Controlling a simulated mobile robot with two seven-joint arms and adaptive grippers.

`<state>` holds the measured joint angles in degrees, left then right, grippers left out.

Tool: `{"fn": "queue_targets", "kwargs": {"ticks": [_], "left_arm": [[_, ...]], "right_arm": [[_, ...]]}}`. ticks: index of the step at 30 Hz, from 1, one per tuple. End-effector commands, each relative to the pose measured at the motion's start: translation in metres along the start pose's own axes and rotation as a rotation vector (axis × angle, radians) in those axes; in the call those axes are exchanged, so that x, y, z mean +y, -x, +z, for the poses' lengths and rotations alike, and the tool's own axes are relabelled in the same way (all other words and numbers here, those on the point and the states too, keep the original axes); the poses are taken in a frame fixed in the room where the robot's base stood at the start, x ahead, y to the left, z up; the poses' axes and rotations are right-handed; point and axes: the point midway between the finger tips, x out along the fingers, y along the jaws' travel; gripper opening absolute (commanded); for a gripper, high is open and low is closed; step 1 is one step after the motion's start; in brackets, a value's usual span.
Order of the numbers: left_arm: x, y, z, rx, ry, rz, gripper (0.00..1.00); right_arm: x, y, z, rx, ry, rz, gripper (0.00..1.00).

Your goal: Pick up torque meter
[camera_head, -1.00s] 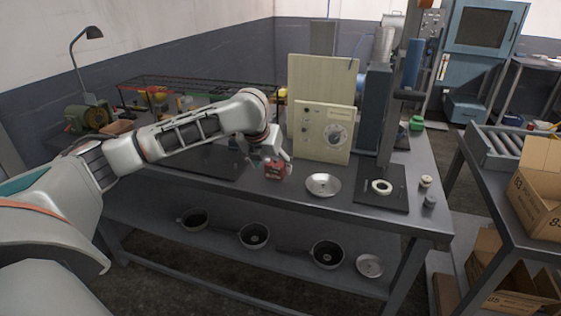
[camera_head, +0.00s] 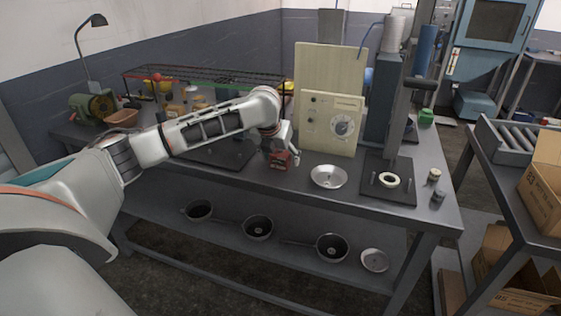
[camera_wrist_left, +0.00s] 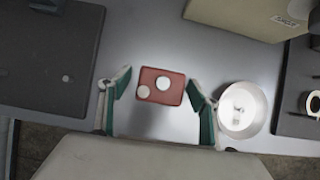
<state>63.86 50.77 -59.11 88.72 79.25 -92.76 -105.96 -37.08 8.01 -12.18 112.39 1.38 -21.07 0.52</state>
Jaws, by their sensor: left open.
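The torque meter appears to be the small red box (camera_head: 281,161) on the workbench, left of a metal bowl. In the left wrist view the red box (camera_wrist_left: 161,86) shows from above with two round pale spots on its top. My left gripper (camera_head: 281,150) is at the box in the head view, partly covering it. In the wrist view the open fingers of my left gripper (camera_wrist_left: 158,104) stand on either side of the box, with gaps between them and it. My right gripper is not in view.
A metal bowl (camera_head: 328,177) sits close right of the box. A cream panel with a dial (camera_head: 331,124) stands behind. A dark plate with a ring (camera_head: 389,181) lies farther right. Several pans rest on the lower shelf (camera_head: 230,222). The bench front edge is near.

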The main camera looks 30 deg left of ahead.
Motion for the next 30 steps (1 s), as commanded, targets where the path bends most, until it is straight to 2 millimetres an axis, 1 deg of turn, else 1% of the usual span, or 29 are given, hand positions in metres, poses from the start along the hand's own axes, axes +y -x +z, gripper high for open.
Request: {"fn": "queue_targets", "kwargs": {"ticks": [2, 5, 6, 8, 17, 22, 26, 29, 30], "left_arm": [[0.000, 0.000, 0.000, 0.000, 0.000, 0.000, 0.62], [0.000, 0.001, 0.000, 0.000, 0.000, 0.000, 0.39], [0.000, 0.001, 0.000, 0.000, 0.000, 0.000, 0.29], [0.000, 0.000, 0.000, 0.000, 0.000, 0.000, 0.14], [0.000, 0.002, 0.001, -0.001, 0.000, -0.001, 0.14], [0.000, 0.009, 0.005, -0.002, 0.000, -0.001, 0.14], [-0.001, 0.024, 0.014, -0.005, 0.000, -0.002, 0.14], [-0.001, 0.041, 0.024, -0.006, 0.000, -0.002, 0.14], [-0.001, 0.050, 0.030, -0.007, 0.000, -0.002, 0.14]], "right_arm": [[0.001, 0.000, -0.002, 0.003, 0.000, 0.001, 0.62], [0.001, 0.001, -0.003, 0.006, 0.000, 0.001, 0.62], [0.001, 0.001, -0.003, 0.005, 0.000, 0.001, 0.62], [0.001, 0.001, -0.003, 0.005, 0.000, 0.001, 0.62], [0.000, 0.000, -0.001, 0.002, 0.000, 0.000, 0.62], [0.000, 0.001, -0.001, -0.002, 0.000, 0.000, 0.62], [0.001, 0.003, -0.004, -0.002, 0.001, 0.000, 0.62], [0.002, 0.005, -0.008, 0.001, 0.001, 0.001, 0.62], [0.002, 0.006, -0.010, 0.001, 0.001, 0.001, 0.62]]}}
